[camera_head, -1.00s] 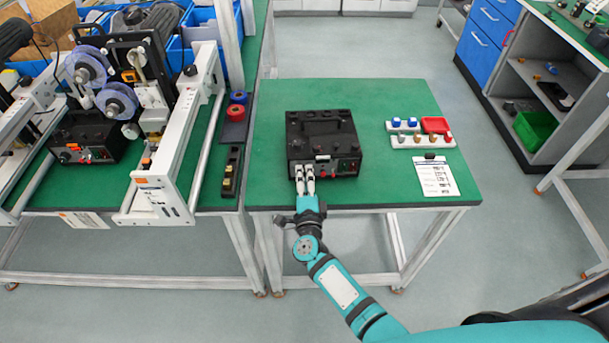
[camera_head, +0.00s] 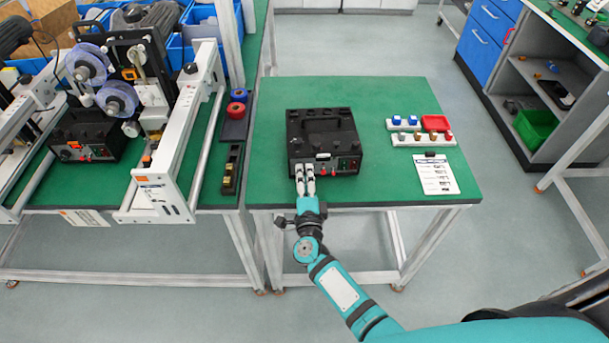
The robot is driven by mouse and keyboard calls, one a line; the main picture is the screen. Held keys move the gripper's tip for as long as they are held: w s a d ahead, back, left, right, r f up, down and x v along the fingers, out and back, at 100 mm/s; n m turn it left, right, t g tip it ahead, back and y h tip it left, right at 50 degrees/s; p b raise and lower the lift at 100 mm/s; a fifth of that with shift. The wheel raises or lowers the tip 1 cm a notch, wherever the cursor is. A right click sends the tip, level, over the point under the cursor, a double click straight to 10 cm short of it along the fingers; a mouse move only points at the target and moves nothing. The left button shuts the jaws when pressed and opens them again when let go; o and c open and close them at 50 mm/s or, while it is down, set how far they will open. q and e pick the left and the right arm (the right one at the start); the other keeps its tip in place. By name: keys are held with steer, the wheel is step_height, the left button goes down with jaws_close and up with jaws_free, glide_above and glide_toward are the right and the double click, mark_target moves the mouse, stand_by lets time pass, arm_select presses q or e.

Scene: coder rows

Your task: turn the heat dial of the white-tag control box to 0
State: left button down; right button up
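The black control box (camera_head: 337,141) with a white tag (camera_head: 323,156) stands on the green table. Its front face has small red knobs and a green-lit part on the right side. My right gripper (camera_head: 305,170) is at the left part of that front face, its two fingers close together. They cover the spot in front of them, so the heat dial and its setting cannot be seen. Whether the fingers grip anything is too small to tell. My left gripper is not in view.
Another black control box (camera_head: 88,138) with an orange tag sits on the left bench, under a machine with reels. A white rack of small parts (camera_head: 423,140), a red tray (camera_head: 436,122) and a printed sheet (camera_head: 437,175) lie right of the white-tag box.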

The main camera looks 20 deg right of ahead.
steer(key=v, duration=1.1)
steer(key=shift+s+a, duration=0.1)
steer(key=shift+a, duration=0.05)
steer(key=s+a+f+n+g+y, duration=0.1)
steer(key=s+f+n+g+y, duration=0.2)
steer(key=s+f+n, duration=0.7)
steer(key=s+a+f+n+g+y, duration=0.1)
steer(key=s+f+n+g+y, duration=0.2)
steer(key=f, duration=1.3)
steer(key=s+d+f+n+g, duration=0.3)
steer(key=s+f, duration=0.2)
steer(key=s, duration=0.4)
steer(key=s+d+f+n+g+h, duration=0.1)
steer(key=s+d+f+n+g, duration=0.2)
steer(key=s, duration=0.5)
steer(key=s+d+f+n+g+h, duration=0.1)
steer(key=s+d+f+n+g, duration=0.3)
steer(key=s+f, duration=0.4)
steer(key=shift+s+d+g+b, duration=0.3)
steer(key=shift+s+d+b, duration=0.15)
steer(key=shift+s+d, duration=0.3)
